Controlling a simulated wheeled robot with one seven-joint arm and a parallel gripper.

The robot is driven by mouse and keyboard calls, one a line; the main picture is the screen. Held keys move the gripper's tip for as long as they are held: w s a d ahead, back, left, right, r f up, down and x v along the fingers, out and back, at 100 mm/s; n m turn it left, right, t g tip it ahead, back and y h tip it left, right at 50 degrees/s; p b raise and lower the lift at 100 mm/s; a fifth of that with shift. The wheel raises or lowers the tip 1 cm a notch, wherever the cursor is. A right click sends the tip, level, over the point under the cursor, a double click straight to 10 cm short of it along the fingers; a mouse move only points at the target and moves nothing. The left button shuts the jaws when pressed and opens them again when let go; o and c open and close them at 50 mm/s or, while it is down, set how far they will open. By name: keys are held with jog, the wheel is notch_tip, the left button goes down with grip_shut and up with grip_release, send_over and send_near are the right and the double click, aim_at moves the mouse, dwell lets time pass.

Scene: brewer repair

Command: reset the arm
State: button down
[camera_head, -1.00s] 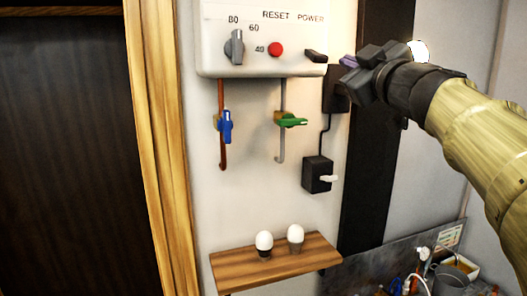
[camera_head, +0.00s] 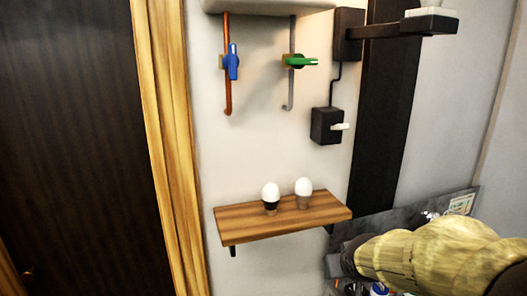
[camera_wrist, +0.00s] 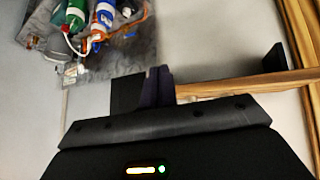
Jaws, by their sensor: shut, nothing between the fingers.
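My arm is folded down at the lower right of the head view, where one yellowish link fills the corner. Its dark end beyond the link shows only in part, and the fingers are hidden there. In the wrist view my gripper (camera_wrist: 158,86) shows its two dark purple fingers together, with nothing between them. Behind the fingertips lies the edge of the wooden shelf (camera_wrist: 245,84), seen at an odd angle. I cannot tell the gap between them.
The wooden shelf (camera_head: 245,221) holds two white bulbs in dark and grey bases. Above it are a blue valve (camera_head: 232,62), a green valve (camera_head: 302,62) and a black switch box (camera_head: 326,126). A wooden door frame (camera_head: 170,150) stands left.

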jog(key=s+a+f+g+b, duration=0.1)
jog(key=s+f+g, duration=0.1)
jog(key=s+f, duration=0.4)
jog(key=s+a+f+g+y+b, duration=0.1)
jog(key=s+a+f+g, duration=0.1)
jog(key=s+f, duration=0.5)
jog(key=shift+a+f+m+g+b, duration=0.3)
jog(key=shift+f+g, duration=0.4)
jog(key=shift+g, duration=0.1)
